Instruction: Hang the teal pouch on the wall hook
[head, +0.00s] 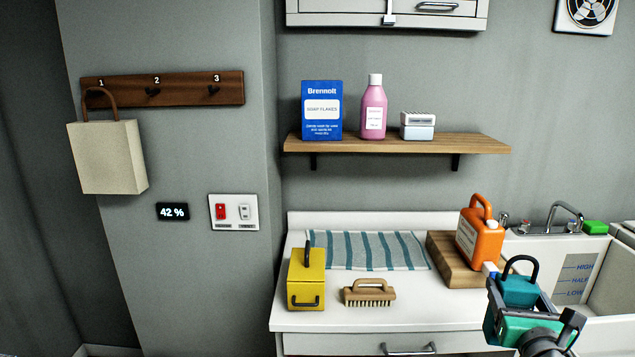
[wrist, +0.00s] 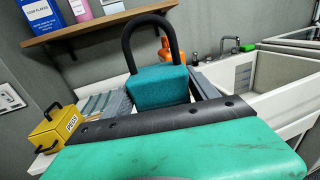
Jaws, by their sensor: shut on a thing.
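The teal pouch (head: 519,289) with a black loop handle is in my gripper (head: 521,300) at the lower right of the head view, in front of the counter and sink. In the wrist view the pouch (wrist: 160,88) sits between the fingers with its loop standing up. My gripper is shut on it. The wall hook rail (head: 183,89) is dark wood with hooks numbered 1, 2 and 3, at the upper left. A cream bag (head: 107,157) hangs at hook 1. Hook 2 (head: 153,91) and hook 3 (head: 213,90) are bare.
A wooden shelf (head: 400,143) holds a blue box, a pink bottle and a small white box. On the counter (head: 440,312) are a yellow box (head: 306,280), a brush (head: 369,292), a striped towel and an orange jug (head: 480,240) on a wooden block. A switch panel (head: 233,212) is below the rail.

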